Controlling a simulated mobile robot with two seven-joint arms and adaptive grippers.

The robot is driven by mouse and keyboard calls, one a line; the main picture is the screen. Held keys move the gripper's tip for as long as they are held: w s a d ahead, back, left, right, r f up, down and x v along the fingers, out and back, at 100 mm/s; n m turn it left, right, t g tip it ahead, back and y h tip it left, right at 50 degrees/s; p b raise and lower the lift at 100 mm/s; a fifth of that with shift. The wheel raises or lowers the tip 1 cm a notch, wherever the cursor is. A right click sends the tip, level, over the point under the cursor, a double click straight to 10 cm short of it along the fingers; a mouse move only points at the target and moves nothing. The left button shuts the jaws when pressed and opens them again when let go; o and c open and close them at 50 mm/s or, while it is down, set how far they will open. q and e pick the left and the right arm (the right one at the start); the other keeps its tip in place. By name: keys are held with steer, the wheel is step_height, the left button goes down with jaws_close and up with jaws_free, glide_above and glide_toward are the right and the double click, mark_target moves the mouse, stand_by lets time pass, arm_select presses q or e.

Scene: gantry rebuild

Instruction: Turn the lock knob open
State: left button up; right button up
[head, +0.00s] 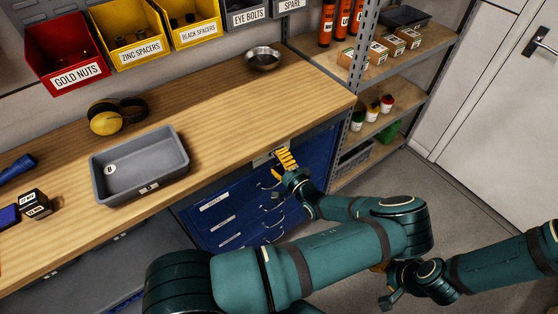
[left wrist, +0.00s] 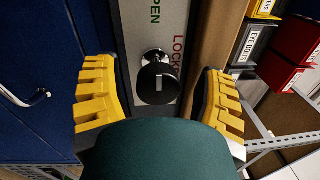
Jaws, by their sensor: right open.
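The lock knob (left wrist: 158,84) is a round black knob with a short white mark, on a shiny metal stem. It sits on a grey plate (left wrist: 133,22) with a green "OPEN" label and a red "LOCKED" label, part of it cut off. My left gripper (left wrist: 159,98) is open, its yellow fingers on either side of the knob with gaps visible. In the head view my left gripper (head: 284,165) is at the top of the blue drawer cabinet (head: 225,215), in front of the plate (head: 262,157); the knob is hidden there. My right gripper (head: 383,283) is low on the right, empty.
The wooden bench (head: 225,105) overhangs the cabinet. On it are a grey tray (head: 140,165), yellow ear defenders (head: 110,118) and a metal bowl (head: 263,60). Shelving (head: 395,95) stands to the right of the cabinet. Drawer handles (head: 270,218) project below my left gripper.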

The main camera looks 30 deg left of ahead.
arm_select(q)
steer(key=shift+d+f, duration=0.1)
steer(key=r+v, duration=0.1)
steer(key=v, duration=1)
steer(key=shift+s+d+f, duration=0.2)
steer(key=shift+d+f, duration=0.25)
